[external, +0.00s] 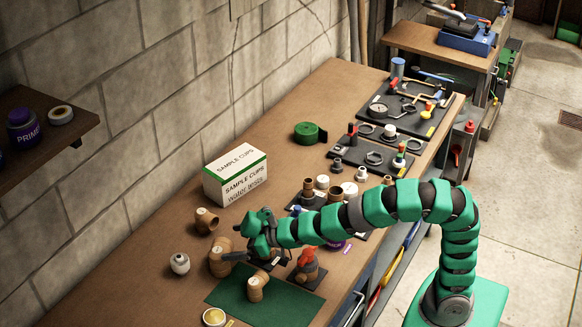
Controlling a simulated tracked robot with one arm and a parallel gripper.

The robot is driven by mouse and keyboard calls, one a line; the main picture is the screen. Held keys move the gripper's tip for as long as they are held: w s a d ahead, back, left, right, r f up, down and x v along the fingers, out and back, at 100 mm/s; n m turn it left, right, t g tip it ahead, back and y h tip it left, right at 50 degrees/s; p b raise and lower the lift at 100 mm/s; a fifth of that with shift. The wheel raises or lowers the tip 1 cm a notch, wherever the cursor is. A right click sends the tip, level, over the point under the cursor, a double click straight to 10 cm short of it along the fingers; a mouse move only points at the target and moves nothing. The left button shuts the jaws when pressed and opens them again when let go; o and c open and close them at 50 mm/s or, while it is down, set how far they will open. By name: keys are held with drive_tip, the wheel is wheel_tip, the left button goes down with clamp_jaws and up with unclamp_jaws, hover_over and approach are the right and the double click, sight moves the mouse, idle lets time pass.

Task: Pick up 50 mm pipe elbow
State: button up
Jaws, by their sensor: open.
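Several tan pipe fittings that look like elbows are on the workbench, and I cannot tell which is the 50 mm pipe elbow. One tan elbow (206,221) lies on the bare wood near the wall. A second tan fitting (219,261) stands just left of my gripper (237,243), close to its fingertips; I cannot tell if they touch. A third tan elbow (257,288) sits on the green mat (290,301), in front of my gripper. My gripper is open, low over the bench and pointing left, with nothing visibly held. The wrist hides part of the bench behind it.
A red-topped fitting (308,264) stands right of my gripper, under my arm. A sample cups box (235,178) stands behind. Dark tool trays (408,105) fill the far right; bare wood lies left.

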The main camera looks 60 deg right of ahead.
sight(214, 251)
drive_tip(key=shift+s+a+f, duration=0.1)
drive_tip(key=shift+a+f, duration=0.55)
drive_tip(key=shift+f, duration=0.1)
drive_tip(key=shift+f+b+x, duration=0.1)
drive_tip(key=shift+b+x, duration=0.5)
drive_tip(key=shift+x, duration=1.25)
drive_tip(key=shift+f+b+x, duration=0.15)
drive_tip(key=shift+b+x, duration=0.45)
drive_tip(key=shift+x, duration=1.2)
drive_tip(key=shift+s+d, duration=0.1)
drive_tip(key=shift+d, duration=0.05)
drive_tip(key=shift+c, duration=0.3)
drive_tip(key=c, duration=1.1)
drive_tip(key=shift+r, duration=0.15)
